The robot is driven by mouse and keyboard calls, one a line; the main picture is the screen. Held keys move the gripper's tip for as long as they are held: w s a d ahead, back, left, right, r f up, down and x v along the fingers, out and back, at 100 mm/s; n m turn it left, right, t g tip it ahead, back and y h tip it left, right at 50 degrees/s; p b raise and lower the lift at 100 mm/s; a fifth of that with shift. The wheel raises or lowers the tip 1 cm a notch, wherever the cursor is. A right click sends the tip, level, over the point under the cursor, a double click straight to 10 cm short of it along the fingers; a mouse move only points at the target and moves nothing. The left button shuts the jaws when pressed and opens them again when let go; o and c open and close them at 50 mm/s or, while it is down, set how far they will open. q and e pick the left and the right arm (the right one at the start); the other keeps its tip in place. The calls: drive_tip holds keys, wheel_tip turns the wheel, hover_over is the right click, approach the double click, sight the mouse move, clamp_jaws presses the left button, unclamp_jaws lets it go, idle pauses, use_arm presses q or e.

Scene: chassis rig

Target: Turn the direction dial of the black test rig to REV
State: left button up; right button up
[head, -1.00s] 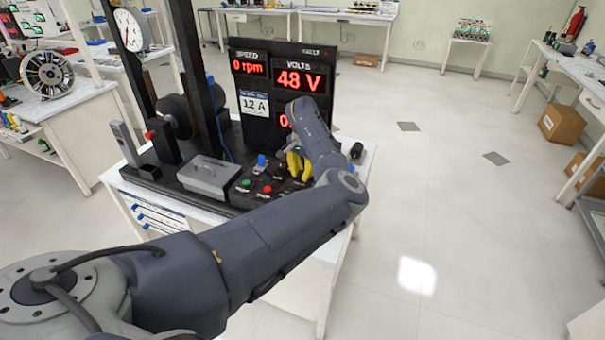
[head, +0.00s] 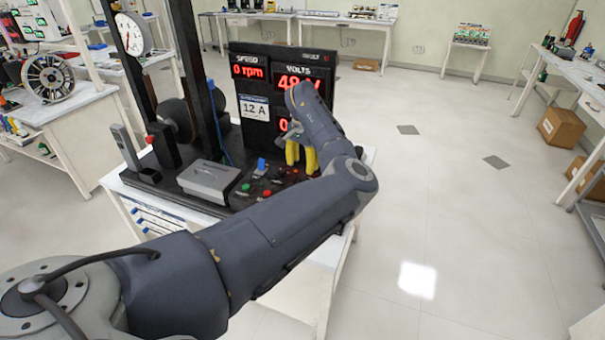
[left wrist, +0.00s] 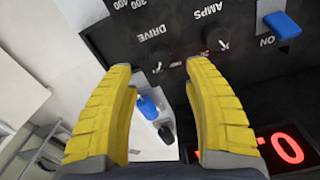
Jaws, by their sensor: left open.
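The black test rig (head: 252,132) stands on a white bench, with its control deck at the front. In the left wrist view its panel shows upside down, with a dark dial (left wrist: 158,65) by the word DRIVE and another knob (left wrist: 217,39) by AMPS. No REV mark is legible, and I cannot tell which dial sets direction. My left gripper (head: 302,164) is open, yellow fingers pointing down over the deck's right part. In the left wrist view the gripper (left wrist: 160,70) has its fingertips apart, with the DRIVE dial appearing between them; contact is not visible. My right gripper is out of view.
A blue ON switch (left wrist: 281,24) is near the AMPS knob. A grey lidded box (head: 209,180) and red and green buttons sit on the deck. A black upright and a gauge (head: 132,34) stand at left. Floor right of the bench is clear.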

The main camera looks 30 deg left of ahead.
sight(303, 176)
use_arm(q)
wheel_tip(303, 176, up, 6)
idle(0.4)
idle(0.3)
